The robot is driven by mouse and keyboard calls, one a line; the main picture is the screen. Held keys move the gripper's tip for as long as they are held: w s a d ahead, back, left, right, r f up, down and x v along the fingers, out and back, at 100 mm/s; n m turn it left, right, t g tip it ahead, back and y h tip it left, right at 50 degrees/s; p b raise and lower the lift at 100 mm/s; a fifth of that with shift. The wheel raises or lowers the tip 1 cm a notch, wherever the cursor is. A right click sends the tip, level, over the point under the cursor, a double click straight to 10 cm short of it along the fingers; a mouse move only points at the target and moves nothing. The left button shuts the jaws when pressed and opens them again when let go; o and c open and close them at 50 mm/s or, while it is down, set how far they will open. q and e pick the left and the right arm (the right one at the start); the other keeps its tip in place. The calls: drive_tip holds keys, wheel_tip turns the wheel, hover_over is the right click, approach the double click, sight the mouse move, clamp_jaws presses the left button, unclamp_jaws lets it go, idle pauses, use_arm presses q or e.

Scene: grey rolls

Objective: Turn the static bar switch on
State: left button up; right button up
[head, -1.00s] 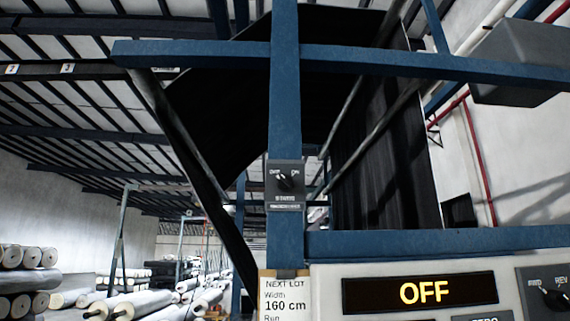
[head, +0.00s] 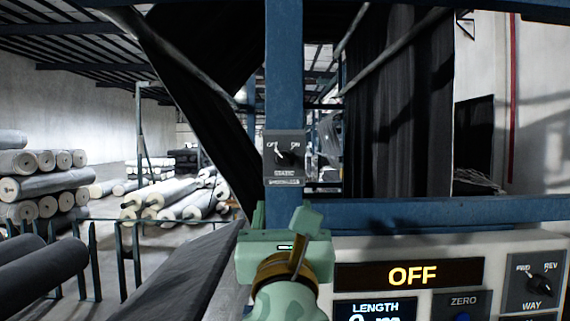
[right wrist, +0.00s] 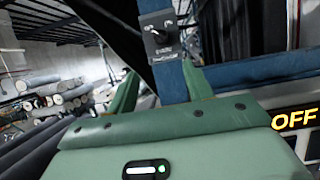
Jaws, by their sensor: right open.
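The static bar switch (head: 284,157) is a small dark box on the blue upright post, with a black knob between the OFF and ON labels. The knob's pointer appears to lean up and left towards OFF. My green right gripper (head: 283,214) is below the switch in the head view, open and empty, apart from it. In the right wrist view, the switch (right wrist: 160,35) shows beyond the two spread fingers (right wrist: 160,84), near the top of the picture. My left gripper is not in view.
A control panel (head: 509,246) with an OFF display (head: 412,275), a LENGTH display and a FWD/REV knob (head: 540,284) stands at lower right. A blue crossbeam (head: 420,212) runs above it. Grey rolls (head: 45,185) lie at left. The space before the switch looks clear.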

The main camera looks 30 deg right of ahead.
sight(285, 163)
drive_tip(key=p+x, duration=0.5)
drive_tip(key=x, duration=1)
drive_tip(key=shift+d+r, duration=0.15)
drive_tip(key=shift+d, duration=0.05)
drive_tip(key=shift+w+d+p, duration=0.2)
drive_tip(key=shift+w+p, duration=0.1)
drive_tip(key=shift+w, duration=0.1)
drive_tip(key=shift+c, duration=0.3)
drive_tip(key=c, duration=0.9)
